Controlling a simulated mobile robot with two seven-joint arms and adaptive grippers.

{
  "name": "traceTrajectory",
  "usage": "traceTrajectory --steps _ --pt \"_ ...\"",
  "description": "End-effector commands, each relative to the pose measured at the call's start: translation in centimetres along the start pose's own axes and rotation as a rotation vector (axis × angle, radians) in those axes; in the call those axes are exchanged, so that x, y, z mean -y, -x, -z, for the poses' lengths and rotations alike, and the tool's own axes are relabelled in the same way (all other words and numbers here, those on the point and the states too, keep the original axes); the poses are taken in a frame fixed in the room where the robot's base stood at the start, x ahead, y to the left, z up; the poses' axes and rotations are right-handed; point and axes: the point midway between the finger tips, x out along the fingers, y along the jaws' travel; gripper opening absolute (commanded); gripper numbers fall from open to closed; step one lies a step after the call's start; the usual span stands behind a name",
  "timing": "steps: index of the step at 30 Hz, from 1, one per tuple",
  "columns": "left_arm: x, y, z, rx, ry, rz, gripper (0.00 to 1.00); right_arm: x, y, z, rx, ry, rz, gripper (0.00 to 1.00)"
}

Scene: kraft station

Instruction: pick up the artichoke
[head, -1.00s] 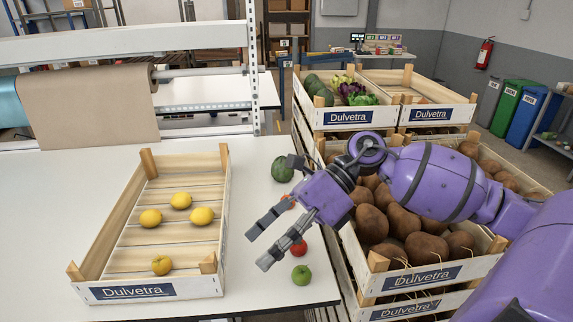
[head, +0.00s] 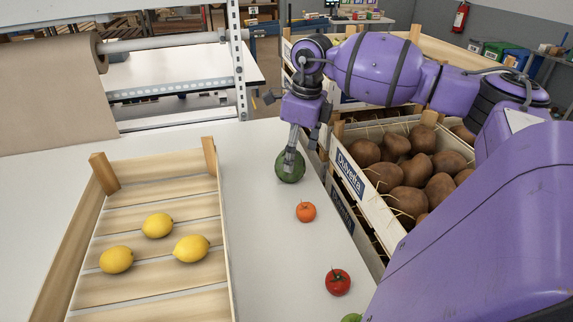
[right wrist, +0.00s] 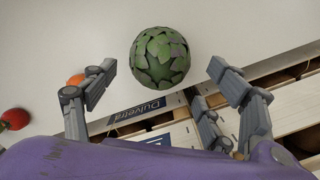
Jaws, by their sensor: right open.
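The green artichoke (head: 289,168) sits on the white table, near its right edge by the crate of brown produce. In the right wrist view the round artichoke (right wrist: 160,57) with overlapping leaves lies ahead, between the lines of the spread fingers. My right gripper (head: 292,160) points down over the artichoke, its fingers overlapping it in the head view. In the right wrist view the right gripper (right wrist: 165,80) is open, with visible space between each finger and the artichoke. My left gripper is not in view.
A slatted wooden crate (head: 88,290) with lemons stands at left on the table. An orange fruit (head: 306,212) and a red tomato (head: 338,281) lie nearer. A crate (head: 351,178) of brown produce stands close at right. Bare table separates the lemon crate from the artichoke.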

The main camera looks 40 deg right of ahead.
Motion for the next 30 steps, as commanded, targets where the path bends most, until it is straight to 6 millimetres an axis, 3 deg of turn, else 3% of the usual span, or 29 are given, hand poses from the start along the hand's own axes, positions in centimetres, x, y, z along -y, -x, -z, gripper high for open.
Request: traceTrajectory --steps 12,20,30 --pt "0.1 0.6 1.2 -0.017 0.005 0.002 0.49 0.1 -5.2 -0.6 0.004 0.002 -0.002 0.78" --pt "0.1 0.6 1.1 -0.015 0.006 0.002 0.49 0.1 -5.5 -0.5 0.004 0.003 -0.001 0.78" --pt "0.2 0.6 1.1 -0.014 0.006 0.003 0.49 0.1 -5.5 -0.6 0.004 0.003 -0.002 0.33"
